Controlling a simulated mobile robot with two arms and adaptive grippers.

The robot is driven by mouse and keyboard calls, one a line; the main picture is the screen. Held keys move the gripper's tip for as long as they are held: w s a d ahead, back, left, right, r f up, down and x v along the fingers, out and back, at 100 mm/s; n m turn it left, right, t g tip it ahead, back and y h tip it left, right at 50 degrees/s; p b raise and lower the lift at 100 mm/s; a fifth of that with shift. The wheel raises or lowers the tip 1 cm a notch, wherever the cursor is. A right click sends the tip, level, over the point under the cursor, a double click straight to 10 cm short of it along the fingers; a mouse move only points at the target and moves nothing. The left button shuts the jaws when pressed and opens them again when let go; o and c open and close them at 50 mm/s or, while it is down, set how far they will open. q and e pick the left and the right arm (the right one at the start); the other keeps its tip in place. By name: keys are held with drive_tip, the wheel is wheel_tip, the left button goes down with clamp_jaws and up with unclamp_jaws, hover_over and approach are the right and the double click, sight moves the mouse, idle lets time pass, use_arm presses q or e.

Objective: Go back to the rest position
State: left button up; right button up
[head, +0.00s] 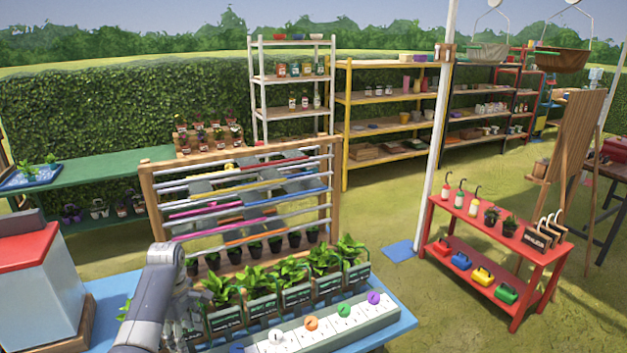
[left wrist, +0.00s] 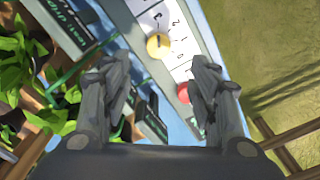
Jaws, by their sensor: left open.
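My left arm comes in at the lower left of the head view, and its left gripper (head: 182,325) is over the left end of the blue table, next to the row of potted plants. In the left wrist view, the left gripper (left wrist: 159,66) has its two fingers spread apart with nothing between them. Beneath them are part of a white numbered board (left wrist: 178,45) and its yellow knob (left wrist: 158,44) and red knob (left wrist: 183,93). My right gripper is not in view.
The blue table (head: 398,325) bears labelled plant boxes (head: 262,308) and the knobbed board. A wooden rack with coloured rods (head: 240,183) stands behind. A red-topped box (head: 35,275) is at left. A red stand (head: 490,235) is at right, with open grass between.

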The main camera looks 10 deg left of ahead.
use_arm(q)
drive_tip(key=s+d+f+m+t, duration=0.1)
drive_tip(key=s+d+f+m, duration=0.2)
drive_tip(key=s+m, duration=0.15)
drive_tip(key=s+d+f+m+y, duration=0.1)
drive_tip(key=s+d+f+m, duration=0.15)
drive_tip(key=s, duration=0.35)
drive_tip(key=s+d+f+m+t, duration=0.1)
drive_tip(key=s+d+f+m, duration=0.1)
drive_tip(key=s+f+m, duration=0.25)
drive_tip(key=s+d+r+m+t+h, duration=0.1)
drive_tip(key=s+d+r+m, duration=0.35)
drive_tip(key=s, duration=0.45)
drive_tip(key=s+d+r+m+t, duration=0.1)
drive_tip(key=s+d+r+m, duration=0.3)
drive_tip(key=s, duration=0.6)
wheel_tip(320, 180, down, 31)
drive_tip(key=s+d+g+b, duration=0.1)
drive_tip(key=g+b, duration=0.1)
drive_tip(key=b, duration=0.2)
drive_tip(key=s+a+f+b, duration=0.3)
drive_tip(key=s+f, duration=1.4)
drive_tip(key=f, duration=0.2)
drive_tip(key=shift+s+f+g, duration=0.25)
drive_tip(key=shift+f+g, duration=0.15)
